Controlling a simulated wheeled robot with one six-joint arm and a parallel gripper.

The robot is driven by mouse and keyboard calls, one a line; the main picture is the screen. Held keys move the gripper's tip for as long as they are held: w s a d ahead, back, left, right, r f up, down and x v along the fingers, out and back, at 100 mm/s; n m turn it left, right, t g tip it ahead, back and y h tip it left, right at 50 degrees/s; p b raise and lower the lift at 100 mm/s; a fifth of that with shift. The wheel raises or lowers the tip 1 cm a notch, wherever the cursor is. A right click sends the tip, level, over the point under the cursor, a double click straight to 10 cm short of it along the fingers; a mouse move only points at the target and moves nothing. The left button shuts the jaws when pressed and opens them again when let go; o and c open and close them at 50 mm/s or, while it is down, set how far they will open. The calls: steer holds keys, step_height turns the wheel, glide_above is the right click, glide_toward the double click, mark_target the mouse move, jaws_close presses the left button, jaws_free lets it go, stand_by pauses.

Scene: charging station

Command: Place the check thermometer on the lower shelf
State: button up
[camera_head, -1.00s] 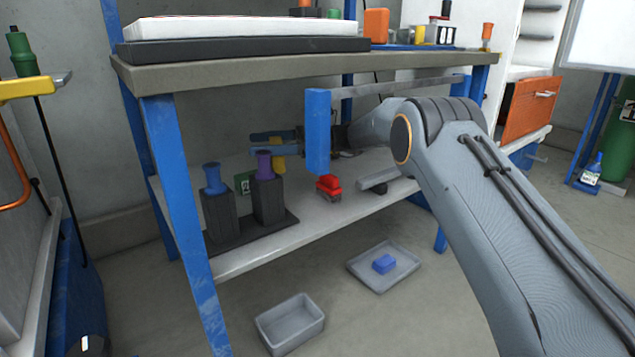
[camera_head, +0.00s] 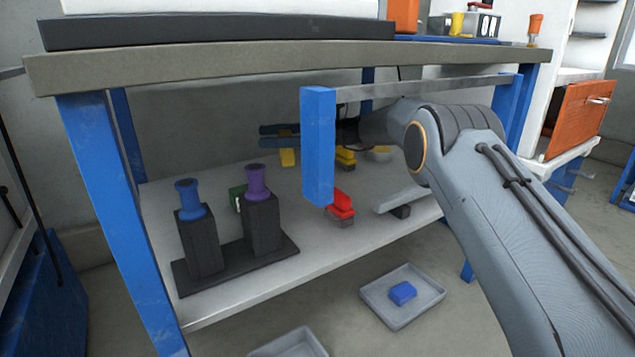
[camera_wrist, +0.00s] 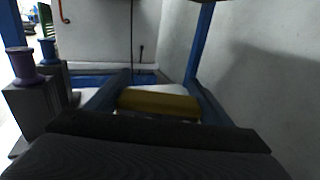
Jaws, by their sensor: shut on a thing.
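In the wrist view the yellow thing (camera_wrist: 160,102) lies between the two blue fingers (camera_wrist: 155,98). It appears held above the shelf, but the exact gap is unclear.
A dark stand with blue-topped (camera_head: 190,198) and purple-topped (camera_head: 257,180) holders is at the shelf's front left. A red thing (camera_head: 341,204), grey bar (camera_head: 400,198) and another yellow thing (camera_head: 346,158) occupy the right. The blue post (camera_head: 318,150) hangs in front.

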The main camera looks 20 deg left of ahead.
step_height(320, 180, down, 10)
steer(key=b, duration=0.5)
steer(key=shift+r, duration=0.1)
steer(key=o, duration=1.1)
steer(key=p+v, duration=0.4)
steer(key=v, duration=0.8)
steer(key=shift+p, duration=0.35)
